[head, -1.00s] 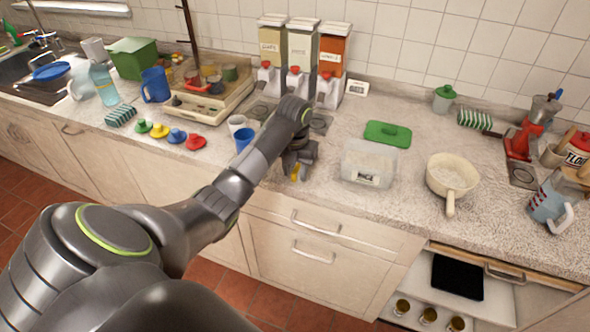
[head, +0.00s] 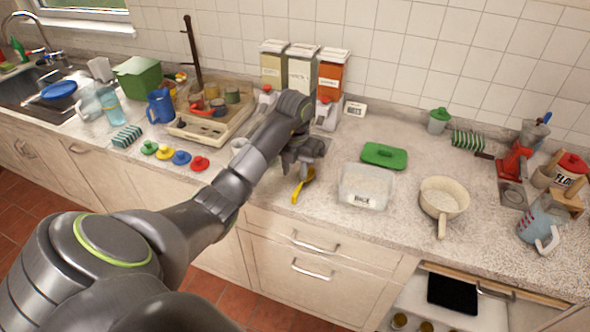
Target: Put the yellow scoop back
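The yellow scoop (head: 304,182) shows just below my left gripper (head: 299,167), near the front edge of the counter. The gripper points down and looks shut on the scoop, which hangs tilted from it. The fingers are dark and small, so the exact grip is hard to see. A clear bin (head: 366,188) with pale contents and a label on its front stands to the right of the scoop, open at the top. A green lid (head: 384,156) lies on the counter behind it. My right gripper is not in view.
Three labelled dispensers (head: 302,68) stand at the wall behind my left arm. A cream pan (head: 444,198) is right of the bin. Coloured lids (head: 181,157) lie to the left, by a wooden tray (head: 190,128). A measuring jug (head: 541,224) stands far right.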

